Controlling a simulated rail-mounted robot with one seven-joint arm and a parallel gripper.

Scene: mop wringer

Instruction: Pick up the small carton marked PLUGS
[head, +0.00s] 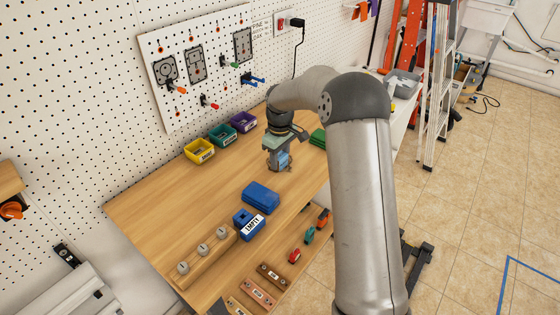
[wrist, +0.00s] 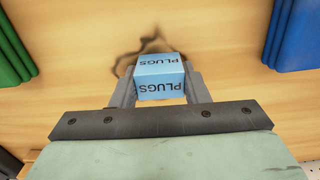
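The small light-blue carton marked PLUGS (wrist: 160,80) sits between the two fingers of my gripper (wrist: 161,88) in the wrist view. Both fingers lie close against its sides, and the gripper appears shut on it. Lettering shows on two of its faces. In the head view the carton (head: 283,160) shows as a blue patch under my gripper (head: 279,163), at the wooden workbench (head: 170,205). I cannot tell whether it rests on the bench or hangs just above it.
A blue box (head: 261,197) and a blue EMPTY box (head: 249,224) stand in front. A green box (head: 318,138) is to the right. Yellow (head: 199,151), green (head: 222,134) and purple bins (head: 243,122) line the back. A wooden rack with knobs (head: 208,259) is at the left.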

